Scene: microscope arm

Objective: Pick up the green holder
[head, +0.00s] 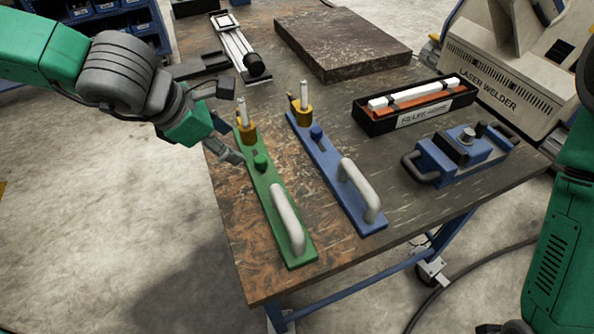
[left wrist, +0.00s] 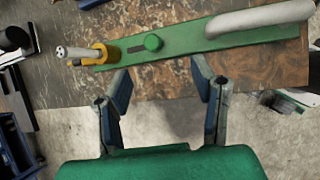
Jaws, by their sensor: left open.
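The green holder (head: 272,198) lies along the left edge of the table. It has a white handle at its near end, a green knob in the middle and a brass fitting with a white rod at its far end. My left gripper (head: 232,152) is at the table's left edge beside the holder's knob. In the left wrist view the holder (left wrist: 190,44) runs across the top, and the open, empty fingers of my left gripper (left wrist: 160,78) point at it, on either side of the knob. My right gripper is not in view.
A similar blue holder (head: 335,180) lies just right of the green one. A black box (head: 415,112), a blue device with handles (head: 460,155) and a dark stone slab (head: 340,45) stand farther right and back. The table (head: 265,280) is bare near its front left corner.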

